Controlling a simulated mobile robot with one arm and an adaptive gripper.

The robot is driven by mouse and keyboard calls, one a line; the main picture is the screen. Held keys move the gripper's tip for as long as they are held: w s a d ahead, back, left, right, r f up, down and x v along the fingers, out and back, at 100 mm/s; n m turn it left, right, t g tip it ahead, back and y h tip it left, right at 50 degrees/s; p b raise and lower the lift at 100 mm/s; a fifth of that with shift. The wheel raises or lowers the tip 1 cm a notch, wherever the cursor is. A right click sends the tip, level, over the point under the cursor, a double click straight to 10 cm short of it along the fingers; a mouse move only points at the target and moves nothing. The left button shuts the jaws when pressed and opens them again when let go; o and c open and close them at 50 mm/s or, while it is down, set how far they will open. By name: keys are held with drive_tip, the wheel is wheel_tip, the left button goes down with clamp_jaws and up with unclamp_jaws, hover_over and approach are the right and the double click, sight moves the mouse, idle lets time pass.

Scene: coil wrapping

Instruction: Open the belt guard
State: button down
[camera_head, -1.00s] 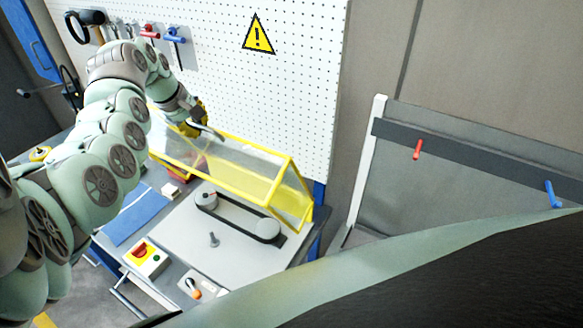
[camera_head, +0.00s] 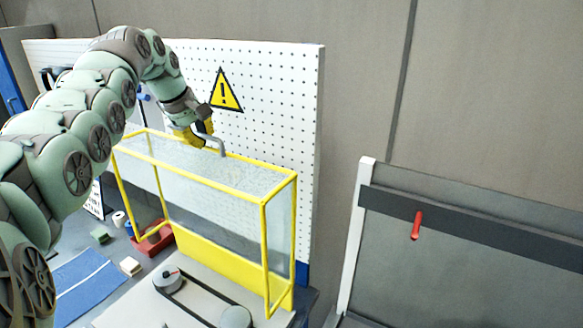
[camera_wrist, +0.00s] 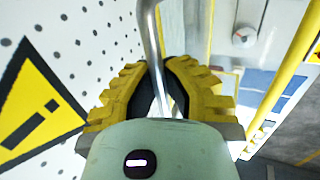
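The belt guard (camera_head: 218,244) is a clear box with a yellow frame. It stands swung up against the pegboard, its open side facing the front. The belt drive (camera_head: 200,306), a black belt around two pulleys, shows uncovered below it on a grey plate. A bent grey metal handle (camera_head: 216,143) sits on the guard's top edge. My gripper (camera_head: 203,138) is at this handle. In the wrist view, the handle (camera_wrist: 151,42) passes between the yellow fingers of my gripper (camera_wrist: 166,70), which close around it. The exact finger contact is partly hidden.
The white pegboard (camera_head: 285,100) with a warning sign (camera_head: 226,91) stands close behind my gripper. A red bin (camera_head: 152,240), a blue mat (camera_head: 80,285) and small items lie on the bench at left. A grey rack (camera_head: 450,265) stands at right.

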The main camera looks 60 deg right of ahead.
drive_tip(key=shift+d+r, duration=0.25)
drive_tip(key=shift+d, duration=0.25)
drive_tip(key=c, duration=1)
unclamp_jaws()
drive_tip(key=shift+a, duration=0.1)
drive_tip(key=shift+f, duration=0.1)
drive_tip(key=v, duration=1.2)
drive_tip(key=shift+w, duration=0.1)
